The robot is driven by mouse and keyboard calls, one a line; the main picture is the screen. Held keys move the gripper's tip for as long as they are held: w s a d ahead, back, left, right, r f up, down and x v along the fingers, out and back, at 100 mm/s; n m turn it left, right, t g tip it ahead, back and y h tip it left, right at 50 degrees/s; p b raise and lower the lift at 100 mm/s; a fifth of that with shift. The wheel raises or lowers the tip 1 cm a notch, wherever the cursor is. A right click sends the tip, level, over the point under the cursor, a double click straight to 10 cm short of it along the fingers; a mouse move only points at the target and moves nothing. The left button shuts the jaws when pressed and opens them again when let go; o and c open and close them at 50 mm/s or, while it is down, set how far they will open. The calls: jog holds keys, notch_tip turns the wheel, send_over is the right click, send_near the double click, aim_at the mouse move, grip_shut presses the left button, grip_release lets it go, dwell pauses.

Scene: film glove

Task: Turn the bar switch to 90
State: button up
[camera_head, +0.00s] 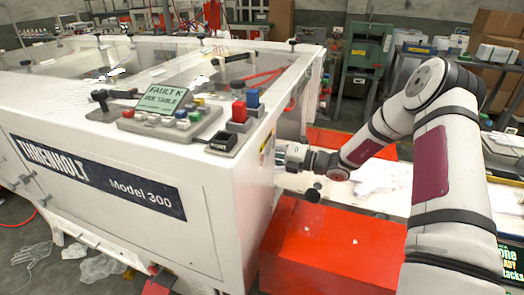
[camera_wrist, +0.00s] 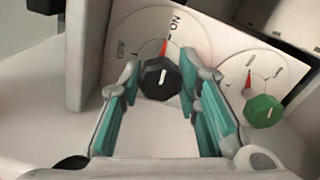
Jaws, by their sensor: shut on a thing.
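In the wrist view, a black faceted knob (camera_wrist: 158,80), taken as the bar switch, sits on a pale dial plate (camera_wrist: 140,30) marked ON and Off. A white line on the knob points up and slightly right, toward a red wedge on the dial. No 90 mark can be read. My gripper (camera_wrist: 158,70) has its teal-padded fingers on either side of the knob, shut on it. In the head view my gripper (camera_head: 284,156) is against the white machine's right end face (camera_head: 257,195); the knob is hidden there.
A green knob (camera_wrist: 262,111) on its own dial is close to the right finger. A pale upright wall (camera_wrist: 88,55) stands left of the dial. In the head view, a control panel (camera_head: 165,125) with buttons tops the machine. A red box (camera_head: 330,245) lies below my arm.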

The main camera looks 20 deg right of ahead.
jog(key=shift+m, duration=0.6)
jog(key=o, duration=1.2)
jog(key=shift+d, duration=0.1)
jog(key=v, duration=1.2)
